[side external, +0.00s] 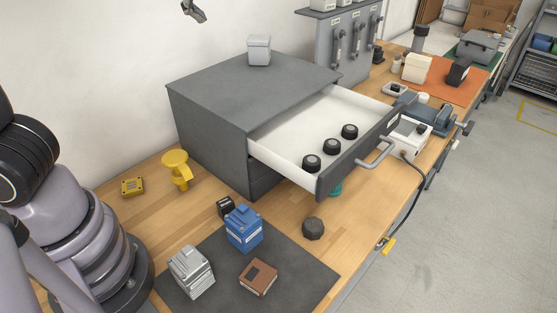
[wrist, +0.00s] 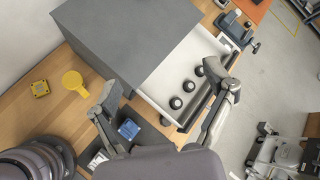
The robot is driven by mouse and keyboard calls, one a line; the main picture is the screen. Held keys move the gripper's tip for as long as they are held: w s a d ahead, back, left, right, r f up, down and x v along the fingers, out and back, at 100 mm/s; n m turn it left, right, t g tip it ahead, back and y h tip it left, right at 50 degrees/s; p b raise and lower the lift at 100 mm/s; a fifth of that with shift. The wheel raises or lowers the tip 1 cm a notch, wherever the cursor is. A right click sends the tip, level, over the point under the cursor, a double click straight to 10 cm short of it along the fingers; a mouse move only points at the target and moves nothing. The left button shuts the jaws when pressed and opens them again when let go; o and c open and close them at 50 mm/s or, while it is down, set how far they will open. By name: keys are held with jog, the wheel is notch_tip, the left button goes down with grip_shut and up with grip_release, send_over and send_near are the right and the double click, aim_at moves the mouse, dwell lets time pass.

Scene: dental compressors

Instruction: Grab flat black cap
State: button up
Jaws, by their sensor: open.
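Three round black caps with grey tops lie in a row inside the open white drawer (side external: 290,135): a near one (side external: 311,163), a middle one (side external: 332,147) and a far one (side external: 349,131). A separate dark, faceted, flat-topped cap (side external: 313,228) lies on the wooden table in front of the drawer. I cannot tell which one is the flat black cap. The wrist view also shows the drawer caps (wrist: 189,86) and the table cap (wrist: 166,120). My gripper (wrist: 164,88) is open and empty, high above the scene. A fingertip shows at the top of the side view.
The grey cabinet (side external: 230,85) bears a small grey box (side external: 259,50). A dark mat (side external: 300,280) holds blue (side external: 244,228), silver (side external: 190,270) and brown (side external: 258,277) blocks. A yellow funnel-like part (side external: 176,168) stands left. The drawer front and handle (side external: 378,152) jut over the table.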

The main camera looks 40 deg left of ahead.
jog(key=w+d+f+m+t+h, duration=0.1)
jog(key=d+m+t+h, duration=0.1)
jog(key=d+m, duration=0.45)
jog(key=w+d+f+m+t+h, duration=0.1)
jog(key=d+f+m+t, duration=0.1)
jog(key=d+m, duration=0.45)
jog(key=n, duration=0.2)
send_near(315, 223)
jog(key=x, duration=0.2)
jog(key=shift+w+a, duration=0.1)
jog(key=shift+w, duration=0.25)
jog(key=shift+w+f, duration=0.25)
jog(key=shift+f, duration=0.05)
jog(key=x, duration=0.7)
jog(key=c, duration=1.3)
jog(key=shift+o, duration=0.2)
